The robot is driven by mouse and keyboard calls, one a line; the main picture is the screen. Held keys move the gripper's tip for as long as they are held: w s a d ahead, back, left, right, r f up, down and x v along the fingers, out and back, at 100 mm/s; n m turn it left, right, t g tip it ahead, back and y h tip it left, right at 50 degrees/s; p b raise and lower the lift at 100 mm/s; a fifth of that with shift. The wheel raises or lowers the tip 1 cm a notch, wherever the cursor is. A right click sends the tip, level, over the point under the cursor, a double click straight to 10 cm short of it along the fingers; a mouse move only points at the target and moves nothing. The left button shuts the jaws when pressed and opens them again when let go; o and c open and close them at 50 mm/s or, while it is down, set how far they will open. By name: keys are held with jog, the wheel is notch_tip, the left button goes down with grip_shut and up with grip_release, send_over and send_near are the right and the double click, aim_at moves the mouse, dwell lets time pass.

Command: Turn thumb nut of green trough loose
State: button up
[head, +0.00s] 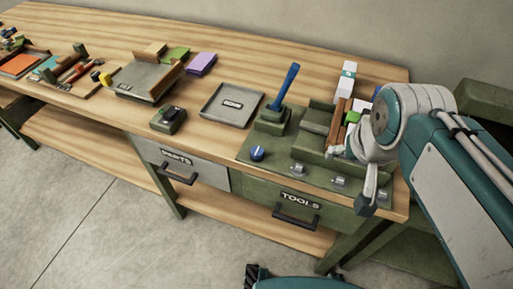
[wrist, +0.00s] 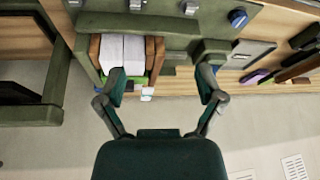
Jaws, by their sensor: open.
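The green trough (head: 318,150) stands at the right end of the bench on a green base plate. Wooden boards and white blocks stand in it. In the wrist view the trough wall (wrist: 84,52) runs beside a wooden board and the white blocks (wrist: 122,48). I cannot make out the thumb nut for certain; a small pale part (head: 333,152) shows at the trough's front in the head view. My gripper (wrist: 162,84) is open and empty, its two fingers spread wide. Its left finger overlaps the trough in the wrist view. In the head view my arm hides the trough's right side.
Several silver clips (head: 338,181) and a blue knob (head: 257,153) line the plate's front. A blue-handled lever (head: 285,88) stands left of the trough. A grey tray (head: 231,105) lies farther left. The TOOLS drawer (head: 294,205) is below, shut.

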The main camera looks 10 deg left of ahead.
jog(key=w+a+f+m+g, duration=0.1)
jog(key=w+a+f+g, duration=0.15)
jog(key=w+a, duration=0.65)
jog(key=m+g, duration=0.1)
jog(key=g, duration=0.1)
send_near(257, 150)
notch_tip(257, 150, down, 9)
jog(key=shift+a+f, duration=0.15)
jog(key=shift+f, duration=0.05)
jog(key=c, duration=1.2)
